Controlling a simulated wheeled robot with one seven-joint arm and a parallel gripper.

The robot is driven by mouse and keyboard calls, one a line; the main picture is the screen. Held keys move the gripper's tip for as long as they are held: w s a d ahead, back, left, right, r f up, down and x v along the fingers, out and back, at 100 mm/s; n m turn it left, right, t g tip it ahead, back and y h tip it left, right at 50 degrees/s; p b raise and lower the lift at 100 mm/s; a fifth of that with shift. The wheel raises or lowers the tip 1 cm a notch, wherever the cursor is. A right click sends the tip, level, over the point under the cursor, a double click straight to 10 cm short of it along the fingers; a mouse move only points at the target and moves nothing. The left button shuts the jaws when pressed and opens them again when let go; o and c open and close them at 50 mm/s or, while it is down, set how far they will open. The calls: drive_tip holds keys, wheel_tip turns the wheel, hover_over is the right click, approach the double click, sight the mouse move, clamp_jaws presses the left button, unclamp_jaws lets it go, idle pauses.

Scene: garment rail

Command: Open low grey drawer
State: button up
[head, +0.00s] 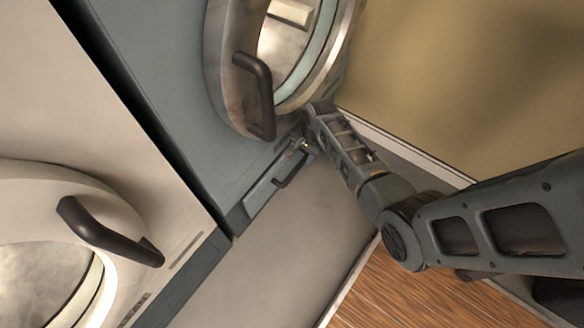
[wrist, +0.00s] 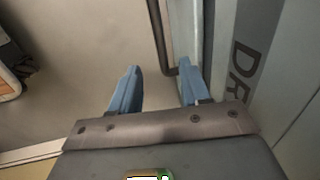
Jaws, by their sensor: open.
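The low grey drawer (head: 262,190) is at the foot of the blue-grey machine in the head view, and its front looks closed. Its dark bar handle (head: 288,175) also shows in the wrist view (wrist: 160,38), running down from the top edge and bending right to the drawer front. My gripper (head: 302,149) is near the upper right end of the drawer in the head view. In the wrist view my gripper (wrist: 159,67) has its two blue fingers apart. The handle's bent end appears between the fingertips; I cannot tell whether they touch it.
The blue-grey machine (head: 175,75) has a round door with a dark handle (head: 262,95) just above my gripper. A white machine (head: 75,110) with its own round door stands at left. A tan wall (head: 460,80) is at right. The floor before the drawer is clear.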

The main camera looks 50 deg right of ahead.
sight(297, 169)
drive_tip(key=f+b, duration=0.2)
drive_tip(key=f, duration=0.2)
drive_tip(key=w+f+b, duration=0.1)
drive_tip(key=f+b, duration=0.1)
drive_tip(key=f, duration=0.1)
drive_tip(key=w+f+b, duration=0.1)
drive_tip(key=f+b, duration=0.1)
drive_tip(key=f, duration=0.2)
drive_tip(key=shift+w+f, duration=0.1)
drive_tip(key=shift+f, duration=0.2)
drive_tip(key=shift+c, duration=0.3)
clamp_jaws()
